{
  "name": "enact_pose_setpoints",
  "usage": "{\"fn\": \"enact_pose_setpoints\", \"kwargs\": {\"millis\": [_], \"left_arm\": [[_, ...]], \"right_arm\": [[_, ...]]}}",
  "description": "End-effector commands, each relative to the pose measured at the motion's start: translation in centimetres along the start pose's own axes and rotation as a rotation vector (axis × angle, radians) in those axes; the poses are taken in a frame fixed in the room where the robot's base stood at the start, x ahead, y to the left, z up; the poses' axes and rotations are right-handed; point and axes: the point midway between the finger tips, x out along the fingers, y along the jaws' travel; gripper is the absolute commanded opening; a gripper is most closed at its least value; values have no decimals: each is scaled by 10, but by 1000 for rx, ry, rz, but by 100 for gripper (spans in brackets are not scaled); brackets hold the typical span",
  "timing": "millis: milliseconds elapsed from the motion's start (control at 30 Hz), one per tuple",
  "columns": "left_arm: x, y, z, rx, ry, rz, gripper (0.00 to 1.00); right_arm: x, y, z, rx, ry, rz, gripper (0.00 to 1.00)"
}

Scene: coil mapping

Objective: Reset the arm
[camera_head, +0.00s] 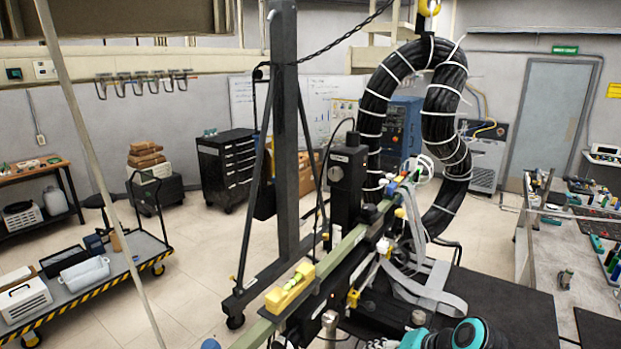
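Neither of my grippers shows in the head view. A teal and dark rounded part (455,335) at the bottom edge looks like a link of my arm, with its end out of frame. A long green beam (345,247) runs from the bottom centre up to the right. A yellow block (290,289) sits on the beam. A thick black coil (440,100) with white ties hangs from a yellow hook (429,7) and arches down behind the beam. Grey straps (425,290) hang near its lower end.
A dark hoist frame (285,150) stands at the centre. A cart (100,275) with striped edges stands at the left. A black tool cabinet (227,168) is behind. A cluttered workbench (575,265) is at the right. Floor (195,265) is clear between cart and hoist.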

Motion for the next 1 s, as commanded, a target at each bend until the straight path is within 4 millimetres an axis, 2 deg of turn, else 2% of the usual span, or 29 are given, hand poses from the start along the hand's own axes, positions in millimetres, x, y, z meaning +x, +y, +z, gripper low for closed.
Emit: {"fn": "enact_pose_setpoints", "kwargs": {"millis": [33,133,300,467,767,1000], "left_arm": [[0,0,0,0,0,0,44],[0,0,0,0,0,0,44],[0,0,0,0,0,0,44],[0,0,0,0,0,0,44],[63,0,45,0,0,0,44],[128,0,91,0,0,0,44]], "right_arm": [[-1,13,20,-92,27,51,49],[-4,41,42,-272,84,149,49],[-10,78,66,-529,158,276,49],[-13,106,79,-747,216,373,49],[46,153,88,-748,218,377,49],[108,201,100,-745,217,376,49]]}}
